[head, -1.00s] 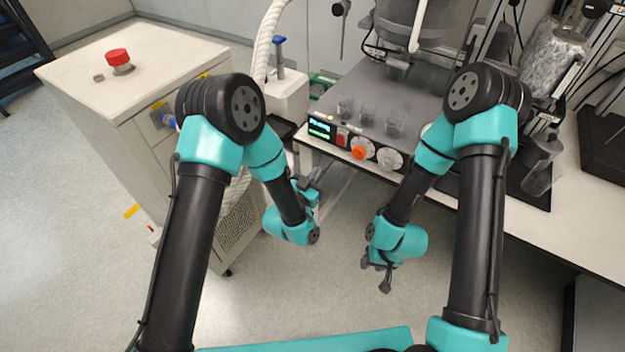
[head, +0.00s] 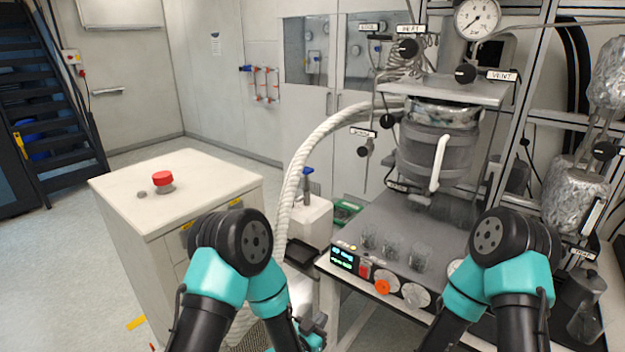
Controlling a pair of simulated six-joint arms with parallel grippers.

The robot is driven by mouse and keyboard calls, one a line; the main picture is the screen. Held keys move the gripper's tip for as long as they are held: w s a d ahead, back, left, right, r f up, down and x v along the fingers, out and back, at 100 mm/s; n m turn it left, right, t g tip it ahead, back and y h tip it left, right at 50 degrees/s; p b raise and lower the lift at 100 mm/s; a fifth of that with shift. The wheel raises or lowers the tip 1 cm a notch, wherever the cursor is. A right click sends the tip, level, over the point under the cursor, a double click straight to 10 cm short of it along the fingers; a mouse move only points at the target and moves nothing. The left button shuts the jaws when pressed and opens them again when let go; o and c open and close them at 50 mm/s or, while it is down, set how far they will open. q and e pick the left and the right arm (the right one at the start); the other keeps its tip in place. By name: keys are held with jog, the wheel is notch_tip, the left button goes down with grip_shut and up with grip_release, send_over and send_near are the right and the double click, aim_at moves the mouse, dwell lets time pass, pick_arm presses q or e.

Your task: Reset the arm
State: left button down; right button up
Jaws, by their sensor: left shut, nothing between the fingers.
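My left arm (head: 215,285), black and teal, rises from the bottom of the head view and bends down again. My left gripper (head: 315,324) shows only in part at the bottom edge, small and dark, beside the front of the bench. It is shut and empty. My right arm (head: 505,275) stands folded at the lower right, in front of the reactor bench. Its forearm runs down out of the picture, so my right gripper is out of view.
The reactor bench (head: 345,225) carries several glass beakers, a control panel (head: 345,258) with knobs and a grey reactor vessel (head: 437,155). A white cabinet (head: 215,165) with a red button (head: 162,180) stands left. A white braided hose (head: 300,165) arches between. Open floor lies far left.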

pick_arm(q)
jog(key=s+a+f+n+g+y, duration=0.2)
jog(key=a+f+n+g+y, duration=0.15)
jog(key=a+f, duration=0.55)
jog(key=s+a+f+n+g+y, duration=0.1)
jog(key=s+a+f+n+g, duration=0.1)
jog(key=s+a+g, duration=0.3)
jog(key=s+a+f+n+g+y, duration=0.1)
jog(key=s+a+f+n+g, duration=0.2)
jog(key=s+a, duration=0.8)
jog(key=shift+s+a+f+g+y, duration=0.25)
jog(key=shift+s+f+g+y, duration=0.15)
jog(key=shift+s+g, duration=0.6)
jog(key=c, duration=1.8)
grip_release()
jog(key=shift+s, duration=0.15)
jog(key=shift+c, duration=0.2)
